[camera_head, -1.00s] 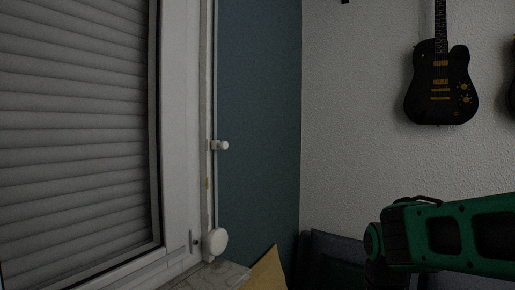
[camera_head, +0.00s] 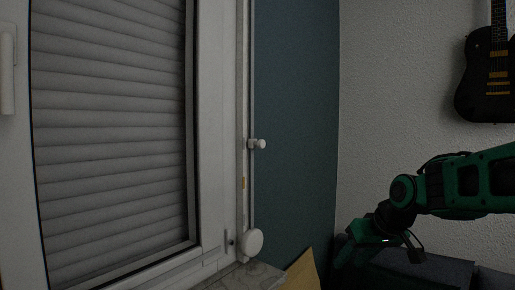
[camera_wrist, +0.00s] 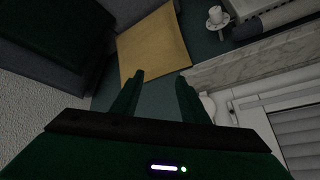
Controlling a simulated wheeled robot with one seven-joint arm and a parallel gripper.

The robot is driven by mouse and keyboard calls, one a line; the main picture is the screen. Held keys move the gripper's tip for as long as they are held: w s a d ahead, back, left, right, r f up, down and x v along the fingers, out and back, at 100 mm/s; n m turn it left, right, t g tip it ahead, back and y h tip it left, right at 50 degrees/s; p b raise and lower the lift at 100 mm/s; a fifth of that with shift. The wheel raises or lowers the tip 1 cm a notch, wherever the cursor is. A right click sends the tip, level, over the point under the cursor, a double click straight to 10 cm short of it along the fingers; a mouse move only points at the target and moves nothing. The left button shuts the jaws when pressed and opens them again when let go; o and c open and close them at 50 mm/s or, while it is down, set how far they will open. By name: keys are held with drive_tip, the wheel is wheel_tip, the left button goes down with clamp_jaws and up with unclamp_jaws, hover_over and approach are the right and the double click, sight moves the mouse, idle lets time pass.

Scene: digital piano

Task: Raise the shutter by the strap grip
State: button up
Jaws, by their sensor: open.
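The grey slatted shutter (camera_head: 110,130) is down behind the window pane on the left of the head view. A thin strap (camera_head: 251,80) runs vertically to the right of the white window frame, with a small white grip (camera_head: 258,144) partway up. Below it is a round white winder (camera_head: 252,242). A white rounded part that looks like the winder (camera_wrist: 207,104) shows in the wrist view, partly behind a finger. My gripper (camera_wrist: 160,78) is open with nothing between its fingers. In the head view it is at the lower right, apart from the strap and grip.
A tan board (camera_head: 302,272) leans by the sill's right end; it also shows in the wrist view (camera_wrist: 152,45). The marble sill (camera_wrist: 245,62) and a white cup-like object (camera_wrist: 216,18) lie to the right there. A black guitar (camera_head: 487,75) hangs on the wall.

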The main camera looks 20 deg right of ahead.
drive_tip(key=w+a+r+n+t+y, duration=0.1)
drive_tip(key=w+a+r+n+t, duration=0.1)
drive_tip(key=w+r, duration=0.45)
drive_tip(key=n+t+y, duration=0.6)
drive_tip(key=y, duration=0.3)
approach(263, 143)
drive_tip(key=x, duration=1)
drive_tip(key=shift+w+a, duration=0.15)
drive_tip(key=shift+w, duration=0.2)
